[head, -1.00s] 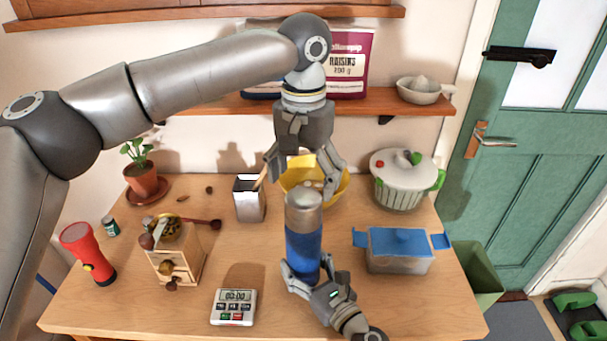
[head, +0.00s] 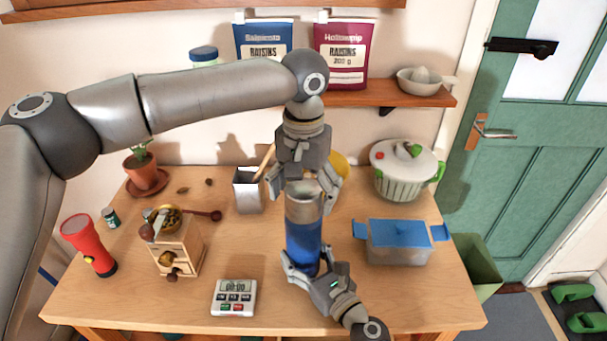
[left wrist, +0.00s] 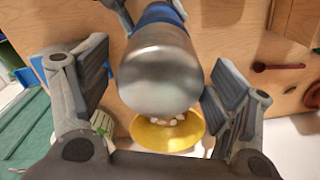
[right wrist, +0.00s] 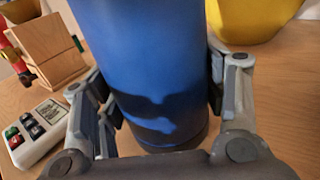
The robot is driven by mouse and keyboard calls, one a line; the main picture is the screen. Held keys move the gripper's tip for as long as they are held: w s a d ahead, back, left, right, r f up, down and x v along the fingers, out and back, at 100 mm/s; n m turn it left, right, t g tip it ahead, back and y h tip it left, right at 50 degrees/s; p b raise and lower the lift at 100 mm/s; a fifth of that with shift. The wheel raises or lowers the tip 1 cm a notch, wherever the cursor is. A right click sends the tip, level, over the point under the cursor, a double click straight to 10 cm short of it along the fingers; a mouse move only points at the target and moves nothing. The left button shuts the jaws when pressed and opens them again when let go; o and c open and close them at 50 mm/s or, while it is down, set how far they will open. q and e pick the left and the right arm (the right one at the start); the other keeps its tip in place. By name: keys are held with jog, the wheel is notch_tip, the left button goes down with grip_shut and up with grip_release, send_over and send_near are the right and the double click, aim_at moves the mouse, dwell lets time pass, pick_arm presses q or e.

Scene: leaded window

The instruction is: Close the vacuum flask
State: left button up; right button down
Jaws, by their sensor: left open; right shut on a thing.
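The vacuum flask (head: 304,243) stands upright on the table, with a blue body and a silver top (head: 304,205). My right gripper (head: 306,268) is shut on the lower blue body, which also fills the right wrist view (right wrist: 150,70). My left gripper (head: 304,194) is open at the silver top, coming from above, with a finger on either side. In the left wrist view the silver top (left wrist: 160,75) lies between the spread fingers, with gaps beside it. I cannot tell whether the silver top is a separate cup or seated on the body.
A yellow bowl (left wrist: 168,137) stands close behind the flask. A metal container (head: 247,195) is behind left, a blue-lidded box (head: 398,243) to the right, a timer (head: 234,298) front left, and a grinder (head: 178,247) further left. The table between timer and flask is clear.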

pick_arm(q)
jog(key=shift+f, duration=1.05)
jog(key=c, duration=1.1)
jog(key=m, duration=0.3)
jog(key=shift+c, duration=0.2)
jog(key=m, duration=0.5)
jog(key=o, duration=1.1)
